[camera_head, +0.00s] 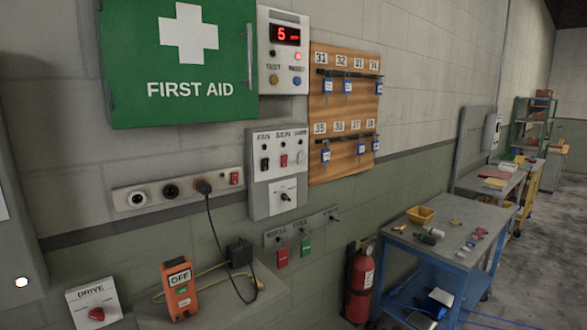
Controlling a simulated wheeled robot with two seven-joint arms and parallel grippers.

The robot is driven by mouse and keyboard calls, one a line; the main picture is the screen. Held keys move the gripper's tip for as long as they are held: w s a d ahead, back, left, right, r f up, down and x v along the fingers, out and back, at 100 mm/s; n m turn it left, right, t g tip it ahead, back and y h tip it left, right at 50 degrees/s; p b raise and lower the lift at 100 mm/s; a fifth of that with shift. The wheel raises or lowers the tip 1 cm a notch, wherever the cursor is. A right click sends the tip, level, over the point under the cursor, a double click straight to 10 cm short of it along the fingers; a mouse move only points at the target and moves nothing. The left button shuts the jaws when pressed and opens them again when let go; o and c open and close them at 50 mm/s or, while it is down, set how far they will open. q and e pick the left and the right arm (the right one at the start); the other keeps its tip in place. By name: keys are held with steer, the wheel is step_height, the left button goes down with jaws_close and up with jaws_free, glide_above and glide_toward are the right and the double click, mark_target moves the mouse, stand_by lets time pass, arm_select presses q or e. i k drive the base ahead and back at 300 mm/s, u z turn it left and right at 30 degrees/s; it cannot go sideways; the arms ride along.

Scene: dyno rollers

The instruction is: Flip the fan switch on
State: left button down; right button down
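The grey switch panel (278,172) hangs on the wall near the middle of the view. Under its leftmost label, which reads FAN, is a small dark switch (265,164). Beside it are a red switch (284,160) and a pale switch or knob (301,158). A dark rotary knob (286,197) sits on the panel's lower part. The fan switch is too small to tell its position. Neither of my grippers is in view, and nothing covers the panel.
A green first aid box (180,65) juts out at upper left. A fire extinguisher (360,283) and a workbench (408,242) stand right.

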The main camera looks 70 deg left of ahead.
mark_target(265, 160)
steer(key=u, duration=0.4)
steer(key=i, duration=0.75)
steer(key=u, duration=0.95)
steer(key=i, duration=0.35)
steer(key=u, duration=0.5)
